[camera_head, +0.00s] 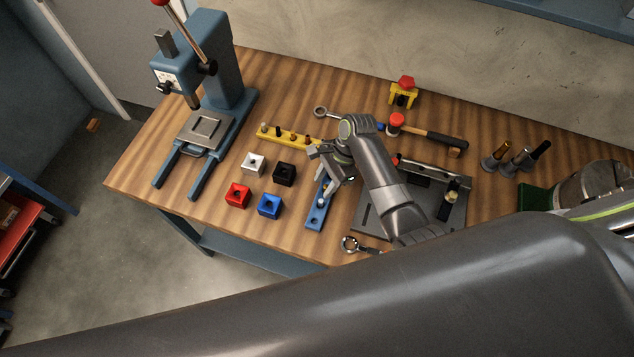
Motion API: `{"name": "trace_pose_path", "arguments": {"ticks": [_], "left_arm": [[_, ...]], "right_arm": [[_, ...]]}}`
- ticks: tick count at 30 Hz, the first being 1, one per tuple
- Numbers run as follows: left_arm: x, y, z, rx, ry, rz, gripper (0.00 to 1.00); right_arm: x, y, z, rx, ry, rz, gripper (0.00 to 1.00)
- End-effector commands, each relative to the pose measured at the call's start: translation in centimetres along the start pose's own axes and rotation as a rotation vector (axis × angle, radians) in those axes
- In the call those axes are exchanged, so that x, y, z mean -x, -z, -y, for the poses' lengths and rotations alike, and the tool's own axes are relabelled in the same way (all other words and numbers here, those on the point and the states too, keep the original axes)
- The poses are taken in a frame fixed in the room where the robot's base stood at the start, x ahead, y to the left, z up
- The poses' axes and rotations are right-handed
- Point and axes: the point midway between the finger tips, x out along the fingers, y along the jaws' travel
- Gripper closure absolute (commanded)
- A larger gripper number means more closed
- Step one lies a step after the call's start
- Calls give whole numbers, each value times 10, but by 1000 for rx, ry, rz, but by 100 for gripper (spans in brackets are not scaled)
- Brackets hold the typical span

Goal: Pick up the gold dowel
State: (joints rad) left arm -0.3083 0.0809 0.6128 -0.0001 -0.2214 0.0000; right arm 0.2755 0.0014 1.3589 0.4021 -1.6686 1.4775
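My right gripper (322,181) is over the middle of the wooden bench, above the upper end of a blue strip with holes (314,219). Its fingers are small and partly overlapped by its own wrist, so I cannot tell whether they are open or shut, or hold anything. A yellow strip (272,132) with small dark and brownish pegs lies just left of the gripper; its right end is hidden by it. A gold-brown peg (502,149) stands in a grey cone holder at the right. I cannot tell for sure which peg is the gold dowel. My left gripper is out of view.
White (253,163), black (285,173), red (238,195) and blue (270,206) blocks stand left of the blue strip. A blue press (225,65) stands at the left. A hammer (432,136) lies behind my arm, and a grey plate fixture (372,217) lies under it.

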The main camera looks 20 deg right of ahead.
Motion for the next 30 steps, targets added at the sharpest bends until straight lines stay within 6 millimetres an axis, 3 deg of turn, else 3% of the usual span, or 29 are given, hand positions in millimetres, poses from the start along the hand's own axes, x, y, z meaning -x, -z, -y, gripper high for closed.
{"name": "trace_pose_path", "arguments": {"ticks": [4, 8, 13, 23, 30], "left_arm": [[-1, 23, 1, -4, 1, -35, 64], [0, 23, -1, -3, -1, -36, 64], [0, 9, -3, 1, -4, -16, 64], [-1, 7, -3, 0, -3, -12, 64], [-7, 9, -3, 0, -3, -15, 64]], "right_arm": [[0, 0, 0, 0, 0, 0, 62], [0, 0, 0, 0, 0, 0, 79], [0, 0, 0, 0, 0, 0, 100], [1, -1, 0, 0, 0, 0, 100], [24, -10, 1, 2, 4, -1, 100]]}}
